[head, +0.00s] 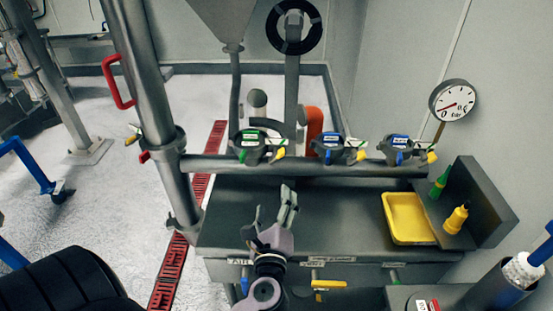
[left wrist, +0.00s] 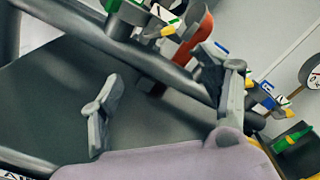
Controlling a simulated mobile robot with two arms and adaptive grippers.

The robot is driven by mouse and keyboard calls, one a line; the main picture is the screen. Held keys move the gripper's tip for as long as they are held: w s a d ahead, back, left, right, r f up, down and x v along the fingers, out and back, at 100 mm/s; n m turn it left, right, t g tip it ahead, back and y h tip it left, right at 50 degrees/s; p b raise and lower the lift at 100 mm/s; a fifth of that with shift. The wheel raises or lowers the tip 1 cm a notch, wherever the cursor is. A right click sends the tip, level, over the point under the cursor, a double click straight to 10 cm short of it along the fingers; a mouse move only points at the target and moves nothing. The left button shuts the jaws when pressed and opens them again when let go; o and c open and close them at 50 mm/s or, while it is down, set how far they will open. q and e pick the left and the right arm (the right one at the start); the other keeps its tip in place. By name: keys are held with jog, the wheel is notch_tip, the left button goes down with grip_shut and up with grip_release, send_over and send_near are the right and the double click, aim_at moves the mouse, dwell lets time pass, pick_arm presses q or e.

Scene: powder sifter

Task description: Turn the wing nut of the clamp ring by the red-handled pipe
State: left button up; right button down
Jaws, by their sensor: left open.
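The vertical steel pipe (head: 149,80) with a red handle (head: 117,84) stands left of centre in the head view. A clamp ring (head: 165,142) sits around it where the horizontal pipe branches off. A small red part (head: 145,156) juts from its left side; I cannot tell if it is the wing nut. Another small fitting (head: 172,223) projects lower on the pipe. My left gripper (head: 273,210) is open and empty over the dark worktop, right of the pipe and apart from it. In the left wrist view my open fingers (left wrist: 166,103) have nothing between them.
The horizontal pipe (head: 290,165) carries green- and blue-marked valves, behind my gripper. A yellow tray (head: 408,218) and yellow bottle (head: 456,219) stand right on the worktop (head: 340,215). A pressure gauge (head: 453,101) rises at right. A red floor grating (head: 170,272) runs left of the bench.

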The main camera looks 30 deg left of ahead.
aim_at(276, 160)
pick_arm(q)
jog(key=p+x, duration=0.4)
jog(key=x, duration=1.1)
jog(key=shift+w+a+r, duration=0.1)
jog(key=shift+w+a, duration=0.15)
jog(key=shift+a, duration=0.1)
jog(key=shift+w+a, duration=0.25)
jog(key=shift+w, duration=0.15)
jog(key=shift+c, duration=0.6)
jog(key=c, duration=1)
jog(key=shift+c, duration=0.2)
